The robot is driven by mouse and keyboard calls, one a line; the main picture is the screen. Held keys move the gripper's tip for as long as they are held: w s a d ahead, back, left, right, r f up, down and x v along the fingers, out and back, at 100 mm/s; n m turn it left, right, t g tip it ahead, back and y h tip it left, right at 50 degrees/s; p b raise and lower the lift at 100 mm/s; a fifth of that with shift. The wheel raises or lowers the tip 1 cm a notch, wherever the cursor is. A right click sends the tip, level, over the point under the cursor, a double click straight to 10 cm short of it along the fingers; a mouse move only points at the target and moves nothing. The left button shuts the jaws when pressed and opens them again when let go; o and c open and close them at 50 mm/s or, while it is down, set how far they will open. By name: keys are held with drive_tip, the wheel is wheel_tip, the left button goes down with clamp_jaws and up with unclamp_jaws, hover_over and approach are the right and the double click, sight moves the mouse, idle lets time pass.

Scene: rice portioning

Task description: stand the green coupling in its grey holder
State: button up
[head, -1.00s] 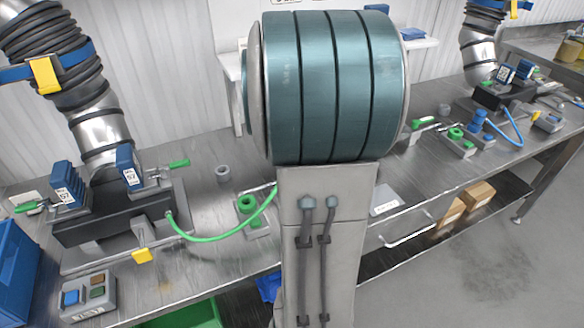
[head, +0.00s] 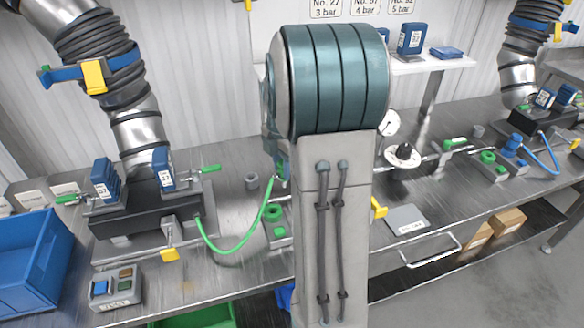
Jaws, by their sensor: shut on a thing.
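The green hose (head: 232,246) runs from the dark manifold up to the green coupling (head: 281,169), which shows only partly at the left edge of my arm. My gripper (head: 273,152) is mostly hidden behind my large teal arm link; the part that shows is at the coupling, shut on it, above the bench. A small grey cup-shaped holder (head: 252,182) stands upright on the bench, left of the coupling. The coupling is apart from it in the picture. The cup's inside is too small to make out.
A grey block with a green ring (head: 273,213) sits below the coupling, partly behind my arm. The dark manifold (head: 145,210) with blue tagged parts stands left. A gauge (head: 389,123) stands right.

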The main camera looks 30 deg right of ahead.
drive_tip(key=w+a+p, duration=0.3)
drive_tip(key=w+a, duration=0.1)
drive_tip(key=w, duration=0.7)
drive_tip(key=shift+w+a+f+p, duration=0.15)
drive_tip(key=shift+w+f+p, duration=0.05)
drive_tip(key=shift+w+p, duration=0.2)
drive_tip(key=shift+s+f+b, duration=0.1)
drive_tip(key=shift+f+b, duration=1.5)
drive_tip(key=shift+f, duration=1.25)
idle(1.7)
drive_tip(key=o, duration=1.6)
drive_tip(key=shift+r, duration=0.1)
drive_tip(key=shift+r+p, duration=3.35)
drive_tip(key=shift+r, duration=1.1)
